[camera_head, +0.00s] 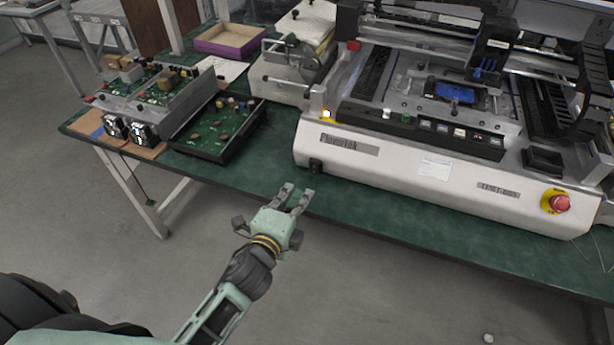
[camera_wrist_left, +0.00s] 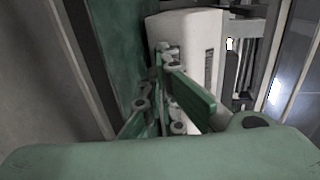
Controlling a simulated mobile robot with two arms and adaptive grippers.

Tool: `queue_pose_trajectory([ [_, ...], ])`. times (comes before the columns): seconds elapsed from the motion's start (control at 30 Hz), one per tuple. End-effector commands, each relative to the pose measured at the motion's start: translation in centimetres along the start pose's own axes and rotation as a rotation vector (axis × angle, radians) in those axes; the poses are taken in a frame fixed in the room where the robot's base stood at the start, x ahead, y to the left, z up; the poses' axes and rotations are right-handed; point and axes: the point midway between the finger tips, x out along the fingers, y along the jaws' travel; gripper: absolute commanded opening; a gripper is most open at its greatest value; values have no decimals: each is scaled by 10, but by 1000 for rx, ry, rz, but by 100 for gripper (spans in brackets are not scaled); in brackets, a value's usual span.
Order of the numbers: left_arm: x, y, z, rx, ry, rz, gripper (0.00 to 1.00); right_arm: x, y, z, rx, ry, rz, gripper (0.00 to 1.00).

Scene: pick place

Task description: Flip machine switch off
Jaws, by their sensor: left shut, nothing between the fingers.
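The machine (camera_head: 400,170) is a large white benchtop unit on the green table; its white side also shows in the wrist view (camera_wrist_left: 205,30). A small black switch (camera_head: 315,166) sits low on the left end of its front face. I cannot tell which way it is flipped. My left gripper (camera_head: 298,190) is shut and empty, at the table's front edge just below and left of the switch, apart from it in the head view. In the wrist view its fingers (camera_wrist_left: 168,85) point towards the machine, and I cannot make out the switch there. My right gripper is not in view.
A red emergency button (camera_head: 559,203) is on the machine's right front. A black tray with a green circuit board (camera_head: 220,125) and another board assembly (camera_head: 150,90) stand to the left. A purple box (camera_head: 228,40) is behind. The green table strip (camera_head: 400,218) before the machine is clear.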

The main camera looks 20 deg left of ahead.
Motion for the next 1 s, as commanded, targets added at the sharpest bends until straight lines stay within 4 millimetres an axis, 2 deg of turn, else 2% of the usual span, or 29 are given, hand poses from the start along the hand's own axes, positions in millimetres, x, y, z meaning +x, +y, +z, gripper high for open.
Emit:
queue_pose_trajectory([
  [0.03, 13, -3, 0, 0, 0, -3, 0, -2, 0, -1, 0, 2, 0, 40],
  [0.2, 45, -2, -1, -1, 1, -1, 0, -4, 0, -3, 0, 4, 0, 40],
  [0.4, 67, 0, -1, -2, 1, 0, 0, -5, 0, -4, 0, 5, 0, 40],
  [1.0, 80, 3, -1, -2, 1, 0, 0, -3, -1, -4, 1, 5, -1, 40],
])
